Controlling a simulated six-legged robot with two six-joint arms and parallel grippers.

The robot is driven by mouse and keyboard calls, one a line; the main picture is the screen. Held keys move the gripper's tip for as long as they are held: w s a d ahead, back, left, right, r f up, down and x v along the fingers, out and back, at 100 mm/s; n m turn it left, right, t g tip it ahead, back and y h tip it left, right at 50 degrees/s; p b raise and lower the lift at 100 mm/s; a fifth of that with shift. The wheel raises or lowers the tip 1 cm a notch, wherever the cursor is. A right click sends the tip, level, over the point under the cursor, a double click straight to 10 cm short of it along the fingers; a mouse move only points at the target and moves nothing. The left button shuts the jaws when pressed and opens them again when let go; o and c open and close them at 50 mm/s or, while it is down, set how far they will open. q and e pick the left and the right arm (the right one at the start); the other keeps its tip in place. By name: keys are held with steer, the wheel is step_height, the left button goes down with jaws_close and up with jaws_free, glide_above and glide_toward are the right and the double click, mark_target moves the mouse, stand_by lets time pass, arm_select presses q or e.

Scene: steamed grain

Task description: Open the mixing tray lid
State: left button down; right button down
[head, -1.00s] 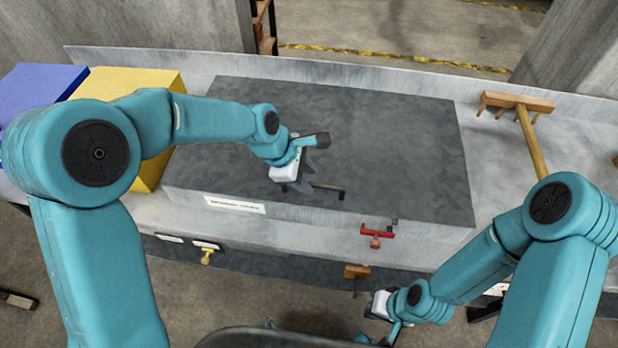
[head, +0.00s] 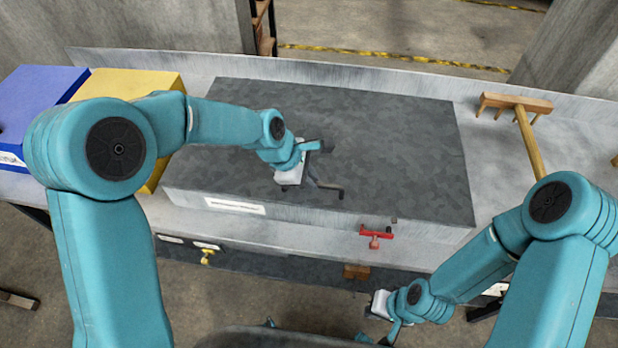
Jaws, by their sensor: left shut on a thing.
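The mixing tray lid (head: 400,130) is a broad, flat, dark grey mottled panel on top of the long grey tray body (head: 330,221). It lies level, with no gap visible along its front edge. My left gripper (head: 322,168) is low over the lid, left of its middle. It is shut on a dark part that I take to be the lid's handle; the dark fingers and dark lid make the grip hard to make out. My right gripper (head: 388,324) is low in front of the bench, away from the lid. Its fingers are too small to read.
A blue box (head: 40,85) and a yellow box (head: 130,84) stand at the left. A wooden rake (head: 527,135) lies at the right. The lid's right half is clear.

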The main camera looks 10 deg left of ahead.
arm_select(q)
steer(key=w+r+p, duration=0.5)
steer(key=r+p, duration=0.1)
steer(key=r, duration=0.5)
steer(key=w+r+p, duration=0.6)
steer(key=r, duration=0.5)
steer(key=shift+w+r, duration=0.15)
steer(key=shift+r, duration=0.25)
steer(key=shift+a, duration=0.1)
steer(key=c, duration=1.2)
jaws_free()
steer(key=shift+w+f, duration=0.1)
steer(key=shift+o, duration=0.4)
steer(key=shift+w+f, duration=0.25)
steer(key=shift+w, duration=0.3)
steer(key=shift+s+r, duration=0.35)
steer(key=shift+s, duration=0.05)
steer(key=shift+w, duration=0.1)
